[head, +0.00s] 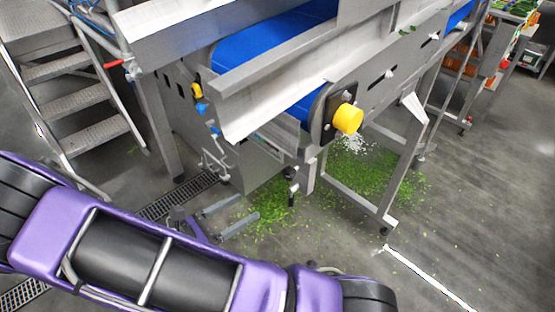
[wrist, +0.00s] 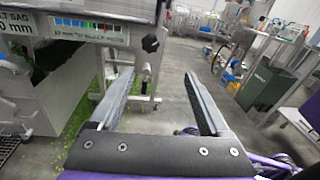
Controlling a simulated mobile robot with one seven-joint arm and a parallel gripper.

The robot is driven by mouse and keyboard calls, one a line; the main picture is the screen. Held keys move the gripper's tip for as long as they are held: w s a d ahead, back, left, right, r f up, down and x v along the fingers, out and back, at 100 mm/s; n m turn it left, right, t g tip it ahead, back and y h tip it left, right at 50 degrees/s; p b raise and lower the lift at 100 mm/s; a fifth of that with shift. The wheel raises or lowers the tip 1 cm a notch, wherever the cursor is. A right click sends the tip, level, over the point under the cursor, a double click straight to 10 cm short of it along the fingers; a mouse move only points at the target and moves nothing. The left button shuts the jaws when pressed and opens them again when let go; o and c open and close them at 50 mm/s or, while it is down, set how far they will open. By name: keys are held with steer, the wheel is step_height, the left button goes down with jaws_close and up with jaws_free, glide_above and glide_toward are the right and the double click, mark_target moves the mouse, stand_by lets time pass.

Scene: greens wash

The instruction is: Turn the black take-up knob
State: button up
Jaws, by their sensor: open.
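The black take-up knob (wrist: 150,43) shows in the wrist view as a small lobed knob on the metal frame, near the lower corner of the conveyor. I cannot make it out clearly in the head view. My gripper (wrist: 158,74) is open, with its two grey fingers wide apart and nothing between them. The knob appears beyond the fingertips, toward the left finger and above it in the picture, with no contact. In the head view my gripper (head: 230,215) is low in front of the conveyor frame, beyond my purple arm.
The conveyor (head: 270,45) has a blue belt and a yellow round cap (head: 348,118) at its end. Green scraps (head: 270,205) litter the floor under it. Metal steps (head: 80,100) stand at the left. A dark green bin (wrist: 264,88) stands at the right; the floor between is clear.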

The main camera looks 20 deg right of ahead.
mark_target(286, 177)
steer(key=w+d, duration=0.2)
steer(key=d, duration=0.3)
steer(key=w+d+n+t, duration=0.1)
steer(key=w+d, duration=0.1)
steer(key=d, duration=0.4)
steer(key=w+d+f+n, duration=0.1)
steer(key=w+d, duration=0.1)
steer(key=d, duration=0.3)
steer(key=shift+w+d+t+b, duration=0.3)
steer(key=shift+b, duration=0.05)
jaws_close()
